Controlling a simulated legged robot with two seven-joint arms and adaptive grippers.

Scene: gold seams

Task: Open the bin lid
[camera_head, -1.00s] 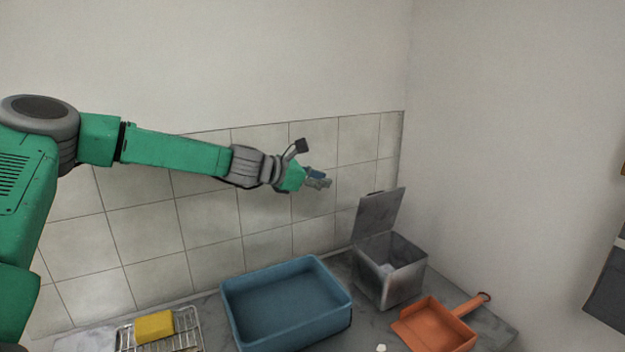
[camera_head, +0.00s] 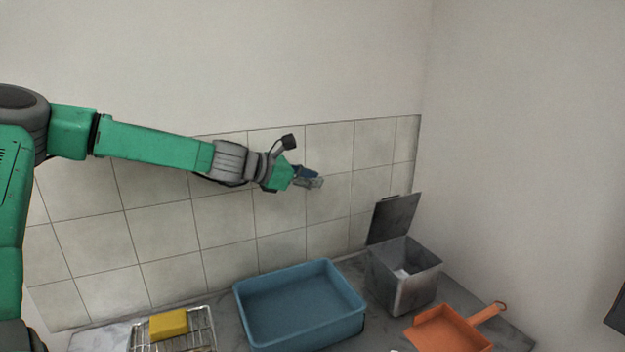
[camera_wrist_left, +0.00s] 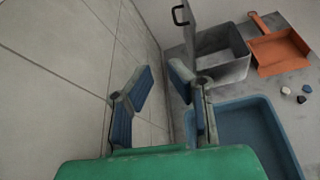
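The grey metal bin (camera_head: 404,283) stands on the counter near the corner. Its lid (camera_head: 394,219) is raised, standing up at the back, and something pale lies inside. In the left wrist view the bin (camera_wrist_left: 228,62) is at the top, and its lid (camera_wrist_left: 188,28) carries a dark handle (camera_wrist_left: 181,14). My left gripper (camera_head: 318,181) is in the air by the tiled wall, left of the lid and apart from it. In the left wrist view its fingers (camera_wrist_left: 156,82) are spread with nothing between them. My right gripper is not in view.
A blue basin (camera_head: 300,338) stands left of the bin. A yellow sponge (camera_head: 168,325) lies on a wire rack (camera_head: 200,338) at the left. An orange dustpan (camera_head: 447,331) lies right of the bin. Small dark and white pieces (camera_wrist_left: 285,90) lie beside the basin. The tiled wall is close to my left gripper.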

